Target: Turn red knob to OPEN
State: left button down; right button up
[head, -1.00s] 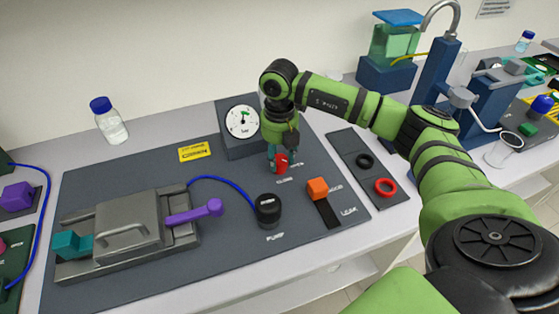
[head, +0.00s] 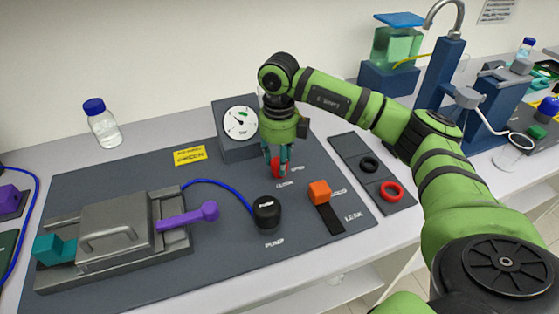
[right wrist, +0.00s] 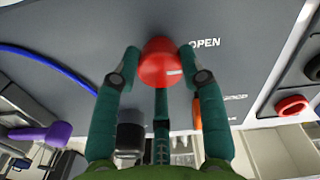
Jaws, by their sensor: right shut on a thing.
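The red knob (head: 275,169) stands on the dark grey mat right of centre, in front of the gauge. My right gripper (head: 277,166) points down over it and is shut on it, with a teal finger at either side. In the right wrist view the red knob (right wrist: 158,63) sits between the fingertips of my right gripper (right wrist: 160,54). A short white mark on the knob's top points right in that view, a little below the white OPEN label (right wrist: 205,43). The fingers hide part of the knob in the head view. My left gripper is not in view.
A gauge (head: 240,123) stands behind the knob. A black pump knob (head: 267,213) and an orange block (head: 319,192) on a slot are in front. A metal press (head: 112,240) with a purple lever (head: 190,216) lies left. Black and red rings (head: 391,191) lie right.

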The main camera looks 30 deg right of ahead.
jog(key=shift+w+r+n, duration=0.15)
jog(key=shift+n, duration=0.25)
jog(key=o, duration=1.2)
jog(key=shift+c, duration=0.2)
notch_tip(320, 180, up, 12)
jog(key=shift+f, duration=0.2)
